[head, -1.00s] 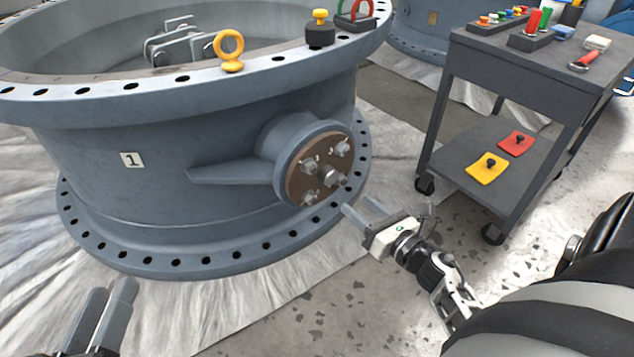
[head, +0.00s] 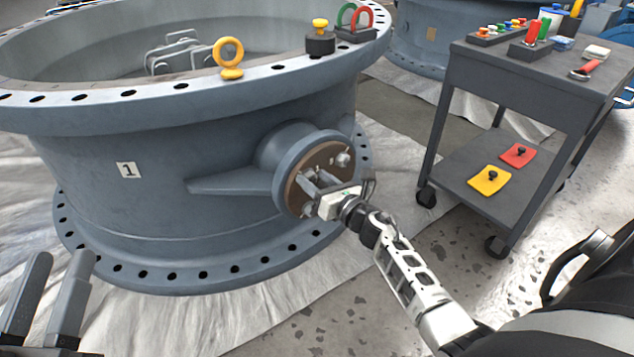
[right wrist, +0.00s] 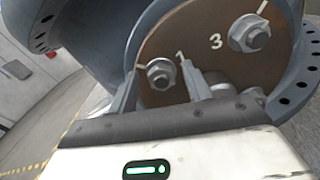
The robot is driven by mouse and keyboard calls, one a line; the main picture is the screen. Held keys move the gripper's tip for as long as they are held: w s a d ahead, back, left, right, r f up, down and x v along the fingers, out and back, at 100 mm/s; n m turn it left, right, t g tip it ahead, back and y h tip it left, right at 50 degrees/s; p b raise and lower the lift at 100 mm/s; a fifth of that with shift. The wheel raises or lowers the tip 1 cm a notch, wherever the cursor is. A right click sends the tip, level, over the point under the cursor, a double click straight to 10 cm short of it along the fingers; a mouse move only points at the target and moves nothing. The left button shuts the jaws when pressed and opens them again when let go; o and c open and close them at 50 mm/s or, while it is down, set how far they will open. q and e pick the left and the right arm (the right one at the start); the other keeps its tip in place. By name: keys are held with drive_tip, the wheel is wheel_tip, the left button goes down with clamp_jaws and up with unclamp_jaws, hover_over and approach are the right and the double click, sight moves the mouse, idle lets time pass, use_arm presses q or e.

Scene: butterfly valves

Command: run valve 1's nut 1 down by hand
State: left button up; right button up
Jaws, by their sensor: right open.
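Valve 1 (head: 150,165) is a large grey-blue flanged ring with a white "1" label (head: 126,170). On its side a round boss carries a brown plate (head: 325,156) with several nuts. In the right wrist view, nut 1 (right wrist: 160,73) sits on a washer beside the painted "1". My right gripper (head: 311,182) is at the plate and open; in the wrist view its fingers (right wrist: 161,80) stand either side of nut 1. I cannot tell whether they touch it. My left gripper (head: 60,258) is open and empty at the lower left, away from the valve.
Nut 3 (right wrist: 248,35) is right of nut 1; a stud is partly hidden behind the right finger. A yellow eyebolt (head: 230,58) stands on the top flange. A grey cart (head: 470,75) with tools stands to the right. Floor between cart and valve is free.

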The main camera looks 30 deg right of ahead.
drive_tip(key=c, duration=1)
